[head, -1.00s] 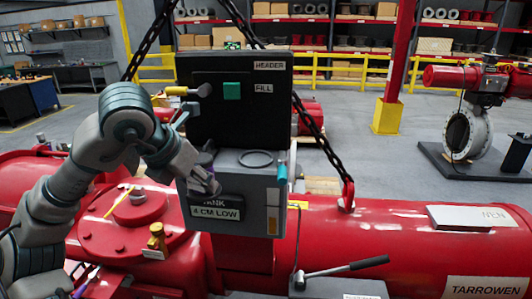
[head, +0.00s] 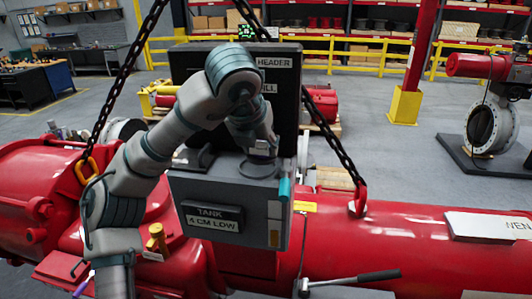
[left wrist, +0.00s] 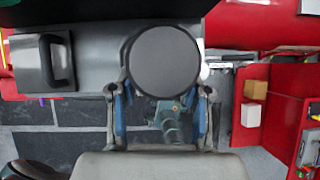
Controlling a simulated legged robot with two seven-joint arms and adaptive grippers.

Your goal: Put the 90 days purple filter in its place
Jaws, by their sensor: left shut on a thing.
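My right gripper is not in view.
A dark panel (head: 187,72) labelled HEADER stands behind the box, partly covered by my arm. A chain (head: 322,122) runs down to the right of it. A teal cylinder (head: 285,188) is on the box's right side. A red tank (head: 400,235) lies below.

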